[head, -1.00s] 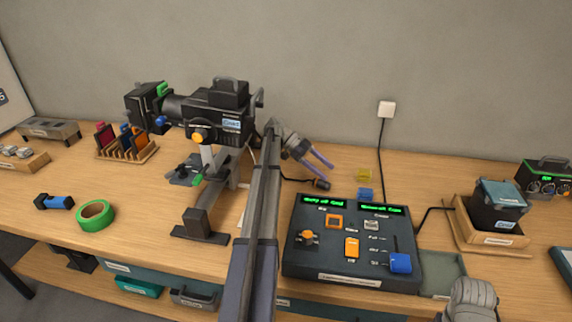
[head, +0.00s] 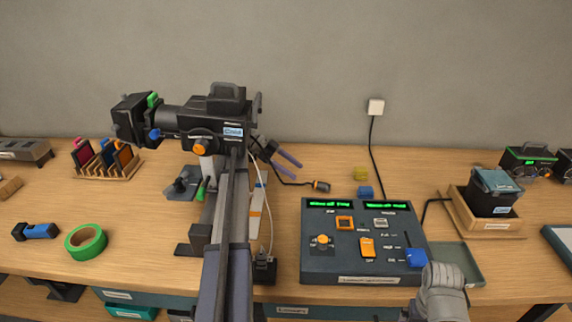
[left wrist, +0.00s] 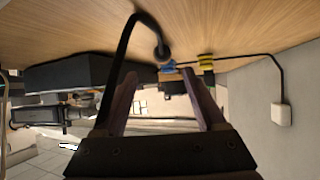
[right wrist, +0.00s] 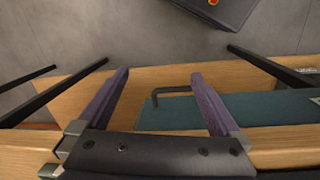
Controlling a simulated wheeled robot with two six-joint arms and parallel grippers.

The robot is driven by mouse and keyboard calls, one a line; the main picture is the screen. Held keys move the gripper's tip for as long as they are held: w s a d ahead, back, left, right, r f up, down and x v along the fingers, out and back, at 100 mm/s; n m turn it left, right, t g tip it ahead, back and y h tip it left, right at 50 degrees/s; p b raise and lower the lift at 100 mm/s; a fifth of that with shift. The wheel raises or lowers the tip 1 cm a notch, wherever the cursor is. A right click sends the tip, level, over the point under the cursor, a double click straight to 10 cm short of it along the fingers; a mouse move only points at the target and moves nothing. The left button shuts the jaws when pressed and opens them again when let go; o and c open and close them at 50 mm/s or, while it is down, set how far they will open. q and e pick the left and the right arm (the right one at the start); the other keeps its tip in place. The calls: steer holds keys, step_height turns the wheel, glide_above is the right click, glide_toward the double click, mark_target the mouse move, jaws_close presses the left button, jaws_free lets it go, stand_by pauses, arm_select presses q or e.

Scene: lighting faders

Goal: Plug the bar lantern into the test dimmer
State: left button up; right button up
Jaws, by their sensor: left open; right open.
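The bar lantern (head: 212,116) is a black spotlight on a stand at left centre in the head view. A dark cable runs from beside it to a black plug (head: 321,186) with an orange band, lying on the bench; what looks like this plug shows in the left wrist view (left wrist: 161,50). My left gripper (head: 291,165) is open and empty, left of the plug and apart from it. My right gripper (right wrist: 160,85) is open and empty, by the bench front. A black box (head: 492,193) in a wooden tray may be the test dimmer; I cannot read its label.
A fader console (head: 350,264) with green displays stands right of centre. Yellow (head: 361,173) and blue (head: 366,192) blocks lie behind it. A wall socket (head: 376,106) has a cable hanging down.

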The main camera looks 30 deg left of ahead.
mark_target(321, 186)
arm_select(q)
steer(key=shift+w+a, duration=0.25)
steer(key=shift+a, duration=0.05)
steer(key=shift+d+f+b, duration=0.2)
steer(key=shift+d+b, duration=0.15)
steer(key=shift+d, duration=0.15)
steer(key=b+x, duration=0.4)
steer(key=x, duration=0.4)
steer(key=shift+d, duration=0.1)
jaws_close()
steer(key=shift+r, duration=0.1)
steer(key=shift+r, duration=0.1)
